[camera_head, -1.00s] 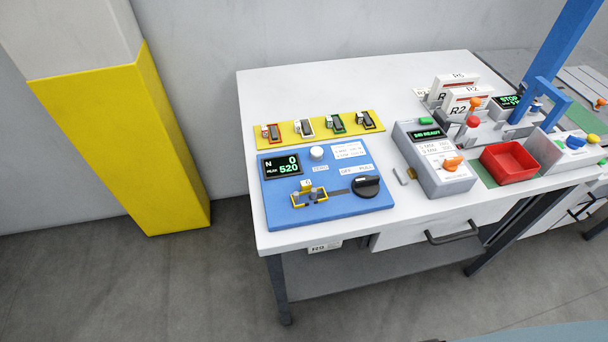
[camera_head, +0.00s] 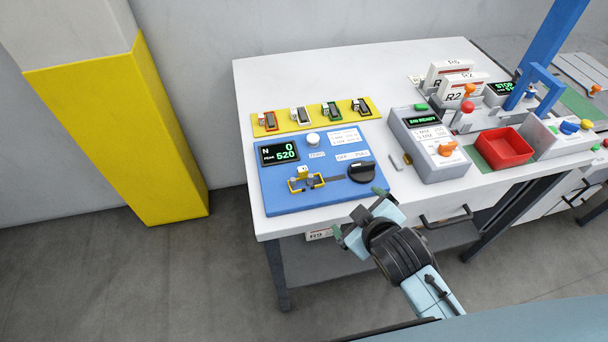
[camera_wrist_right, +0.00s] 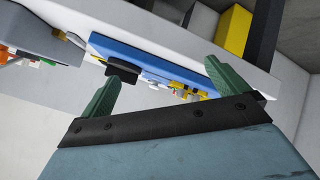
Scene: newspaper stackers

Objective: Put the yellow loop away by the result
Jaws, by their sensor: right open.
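The yellow loop (camera_head: 306,184) sits on the small fixture of the blue tester panel (camera_head: 290,203), at its front left. The panel's display (camera_head: 278,152) shows N 0 and a peak of 520. A black knob (camera_head: 361,171) is at the panel's right, by OFF and PULL labels. My right gripper (camera_head: 358,214) is open and empty, in front of the table's front edge and apart from the loop. In the right wrist view its two green fingers (camera_wrist_right: 162,86) are wide apart, with the blue panel (camera_wrist_right: 150,62) beyond them. My left gripper is not in view.
A yellow strip (camera_head: 284,127) with several small colored holders lies behind the panel. A grey READY box (camera_head: 437,160), a red tray (camera_head: 504,146) and white R2 blocks (camera_head: 459,89) stand to the right. A drawer handle (camera_head: 448,217) juts from the table front.

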